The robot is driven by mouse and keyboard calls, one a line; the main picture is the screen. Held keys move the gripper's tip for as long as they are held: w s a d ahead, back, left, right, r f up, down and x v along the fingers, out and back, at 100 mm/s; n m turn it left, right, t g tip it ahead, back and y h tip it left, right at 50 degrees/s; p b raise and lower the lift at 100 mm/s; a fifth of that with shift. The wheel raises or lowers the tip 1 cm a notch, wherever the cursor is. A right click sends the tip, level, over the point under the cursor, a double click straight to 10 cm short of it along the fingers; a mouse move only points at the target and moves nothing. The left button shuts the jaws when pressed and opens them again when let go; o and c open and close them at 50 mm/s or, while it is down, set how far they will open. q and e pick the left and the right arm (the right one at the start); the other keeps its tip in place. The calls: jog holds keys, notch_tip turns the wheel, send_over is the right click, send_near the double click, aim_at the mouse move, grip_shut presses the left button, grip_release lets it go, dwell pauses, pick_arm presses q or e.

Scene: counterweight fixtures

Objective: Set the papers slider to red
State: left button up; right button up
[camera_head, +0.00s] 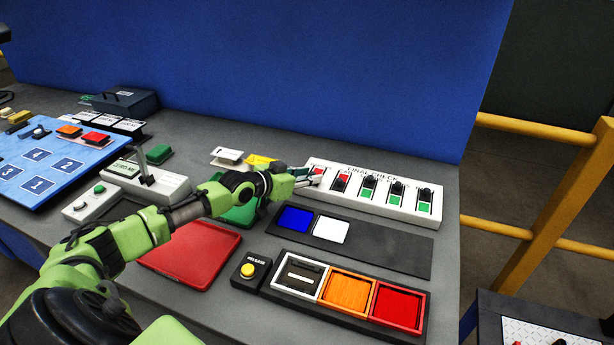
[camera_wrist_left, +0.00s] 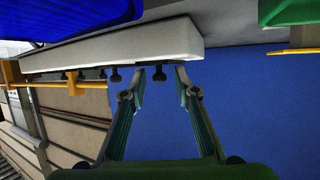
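A white FINAL CHECK panel (camera_head: 385,210) bears a row of several black-knobbed sliders at the back right of the worktop. The leftmost slider (camera_head: 318,171) and the second slider (camera_head: 342,176) show red; the three to the right, such as the middle slider (camera_head: 368,188), show green. The small labels are too blurred to tell which is papers. My left gripper (camera_head: 308,177) is at the panel's left end, by the leftmost slider. In the left wrist view its fingers (camera_wrist_left: 159,76) are apart, with a dark knob (camera_wrist_left: 160,72) between their tips. My right gripper is out of view.
A dark tray (camera_head: 385,250) with blue and white tiles lies in front of the panel. Nearer are a yellow RELEASE button (camera_head: 247,270) and a rack of white, orange and red squares (camera_head: 350,292). A blue wall (camera_head: 300,70) rises behind.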

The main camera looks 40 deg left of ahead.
pick_arm(q)
jog(key=shift+s+r, duration=0.4)
jog(key=shift+s, duration=0.05)
jog(key=v, duration=1.1)
jog(key=shift+f, duration=0.15)
jog(key=shift+a, duration=0.1)
